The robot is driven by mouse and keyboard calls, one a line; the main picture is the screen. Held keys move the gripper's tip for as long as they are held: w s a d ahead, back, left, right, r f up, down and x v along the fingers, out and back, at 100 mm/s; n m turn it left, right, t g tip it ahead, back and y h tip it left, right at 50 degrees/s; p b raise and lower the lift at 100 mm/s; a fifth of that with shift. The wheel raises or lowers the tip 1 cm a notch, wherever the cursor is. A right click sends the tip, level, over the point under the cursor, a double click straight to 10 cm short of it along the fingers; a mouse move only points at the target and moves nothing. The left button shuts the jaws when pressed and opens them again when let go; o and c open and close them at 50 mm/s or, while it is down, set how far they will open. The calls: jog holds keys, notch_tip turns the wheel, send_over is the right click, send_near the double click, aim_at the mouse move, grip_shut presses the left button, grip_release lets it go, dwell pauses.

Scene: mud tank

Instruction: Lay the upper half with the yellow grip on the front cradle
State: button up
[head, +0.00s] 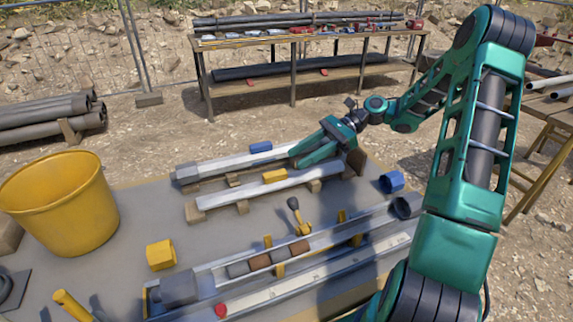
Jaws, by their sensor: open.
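The upper half with the yellow grip (230,191) is a long pale half tube. It lies along the front cradle (242,207), a row of wooden blocks on the grey mat. Its yellow grip (275,176) stands up near the middle. Behind it, a similar half with a blue grip (261,147) lies on the rear blocks. My green gripper (297,156) is open and empty, its fingers pointing left, just right of the yellow grip and apart from it.
In front lies a long open tube (352,232) with brown and grey core pieces and yellow clamps. A yellow bucket (62,205) stands at left, a yellow ring (160,255) near the front, and a blue ring (391,181) at right. A loaded bench (310,79) stands behind.

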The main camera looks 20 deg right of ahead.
jog(key=shift+v, duration=1.4)
jog(key=shift+s+a+f+h, duration=0.1)
jog(key=shift+s+a+h, duration=0.05)
jog(key=shift+a+h, duration=0.2)
jog(key=s+d+n+h, duration=0.1)
jog(key=s+n+h, duration=0.2)
jog(key=s, duration=0.3)
jog(key=s+d+r+n+h, duration=0.1)
jog(key=s+n+h, duration=0.2)
jog(key=s, duration=0.3)
jog(key=s+d+r+n+h, duration=0.1)
jog(key=s+d+n+h, duration=0.1)
jog(key=s+h, duration=0.3)
jog(key=shift+s+r+n, duration=0.2)
jog(key=shift+s+n, duration=0.2)
jog(key=shift+s, duration=0.7)
jog(key=s+d+n+h, duration=0.1)
jog(key=s+d+n, duration=0.1)
jog(key=s, duration=1)
jog(key=shift+d+r+n+h, duration=0.35)
jog(key=shift+d+r+n, duration=0.05)
jog(key=shift+d, duration=0.2)
jog(key=shift+w, duration=0.2)
jog(key=shift+w+f, duration=0.25)
jog(key=shift+w, duration=0.25)
